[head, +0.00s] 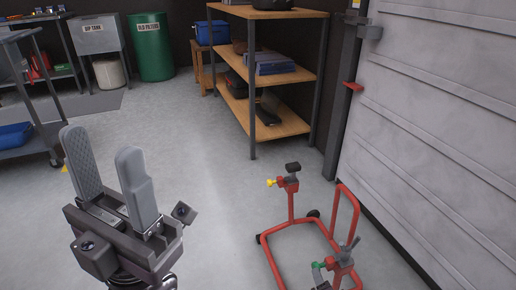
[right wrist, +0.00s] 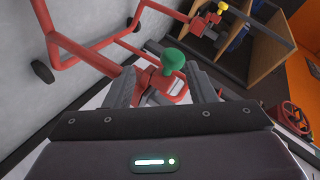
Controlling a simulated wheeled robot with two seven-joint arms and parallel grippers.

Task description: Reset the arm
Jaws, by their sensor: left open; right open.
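My left gripper (head: 102,146) stands in the lower left of the head view. Its two grey pads are spread apart with nothing between them. My right gripper (right wrist: 160,82) is open in the right wrist view, its fingers on either side of a green knob (right wrist: 174,58) and its red holder. Whether the fingers touch them cannot be told. The green knob also shows in the head view (head: 317,265), on a red wheeled stand (head: 271,262). The right gripper is mostly out of the head view.
A yellow knob (head: 270,182) sits on the stand's far post. A wooden shelf unit (head: 283,126) stands behind, beside a grey shutter door (head: 440,110). A green drum (head: 150,48) and a dark cart (head: 32,145) are at the left. The middle floor is clear.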

